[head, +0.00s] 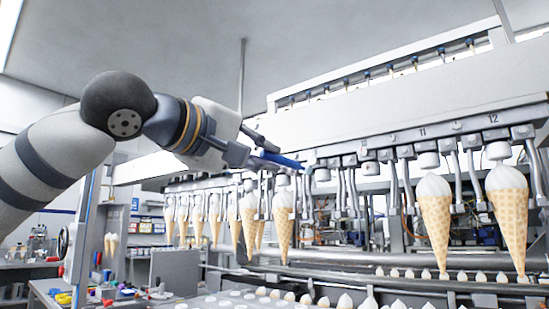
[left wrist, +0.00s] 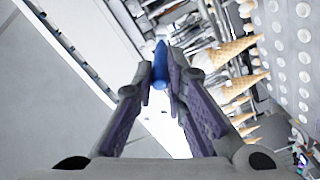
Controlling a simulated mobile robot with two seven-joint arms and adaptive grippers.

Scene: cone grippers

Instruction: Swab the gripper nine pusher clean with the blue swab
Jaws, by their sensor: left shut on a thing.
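My left gripper (head: 262,152) is shut on the blue swab (head: 283,160), which points right toward the row of cone grippers. In the left wrist view the swab (left wrist: 160,66) sticks out between the fingertips (left wrist: 158,82). A pale pusher (head: 321,174), left of the number 10 label, seems to be that of gripper nine; its own number is not readable. No cone hangs below it. The swab's tip ends close to its left side; I cannot tell whether they touch. Any dirt on the pusher is too small to see. My right gripper is not in view.
Filled cones hang under grippers 11 (head: 435,220) and 12 (head: 508,210), and another cone (head: 283,228) hangs just left of the empty place. Thin metal rods hang between the stations. A rail (head: 400,278) runs below. The machine's white beam (head: 400,100) is above.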

